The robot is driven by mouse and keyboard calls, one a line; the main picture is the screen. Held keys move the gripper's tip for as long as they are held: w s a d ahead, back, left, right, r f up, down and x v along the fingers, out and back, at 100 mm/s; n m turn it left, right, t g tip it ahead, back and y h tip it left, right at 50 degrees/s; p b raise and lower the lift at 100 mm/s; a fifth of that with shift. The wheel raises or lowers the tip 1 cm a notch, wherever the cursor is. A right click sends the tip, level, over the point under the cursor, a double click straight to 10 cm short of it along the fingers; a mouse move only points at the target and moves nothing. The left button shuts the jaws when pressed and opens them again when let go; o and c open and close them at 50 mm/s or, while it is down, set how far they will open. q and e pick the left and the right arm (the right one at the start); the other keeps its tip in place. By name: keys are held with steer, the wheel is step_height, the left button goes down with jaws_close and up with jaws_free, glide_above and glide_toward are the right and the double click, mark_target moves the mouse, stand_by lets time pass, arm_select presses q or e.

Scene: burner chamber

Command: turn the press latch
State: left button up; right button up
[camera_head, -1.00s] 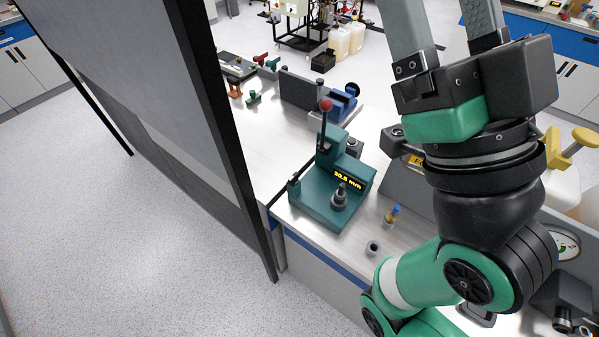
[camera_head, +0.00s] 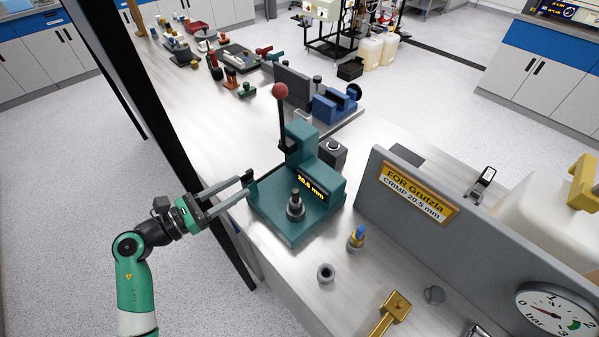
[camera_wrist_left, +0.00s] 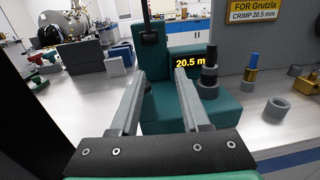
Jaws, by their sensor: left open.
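The teal press (camera_head: 300,215) stands on the bench, with a lit display reading 20.5 mm, a dark post (camera_head: 296,205) on its base and an upright lever topped by a red ball (camera_head: 280,91). A small dark part (camera_head: 251,176) at the press's left edge may be the latch; I cannot tell for sure. My left gripper (camera_head: 246,185) is open at that edge, its tips close to the part; contact is unclear. In the left wrist view, the two fingers (camera_wrist_left: 160,74) point at the press body (camera_wrist_left: 165,110) with nothing seen held between them. My right gripper is not in view.
A grey panel (camera_head: 470,240) with a yellow crimp label stands right of the press. A grey ring (camera_head: 326,272), a blue-topped brass piece (camera_head: 356,238) and a brass tool (camera_head: 390,312) are in front. A blue device (camera_head: 335,104) stands behind. The bench's left edge is close.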

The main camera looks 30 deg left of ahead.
mark_target(253, 170)
arm_select(q)
steer(key=s+a+f+n+y, duration=0.1)
steer(key=s+a+f, duration=0.1)
steer(key=a, duration=0.2)
steer(key=b+x, duration=0.1)
steer(key=x, duration=0.3)
steer(key=b+x, duration=0.1)
steer(key=x, duration=0.7)
steer(key=shift+r+b, duration=0.4)
steer(key=shift+t, duration=0.3)
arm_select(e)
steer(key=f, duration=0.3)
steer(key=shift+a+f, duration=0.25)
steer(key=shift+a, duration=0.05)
arm_select(q)
steer(key=shift+s, duration=0.1)
jaws_close()
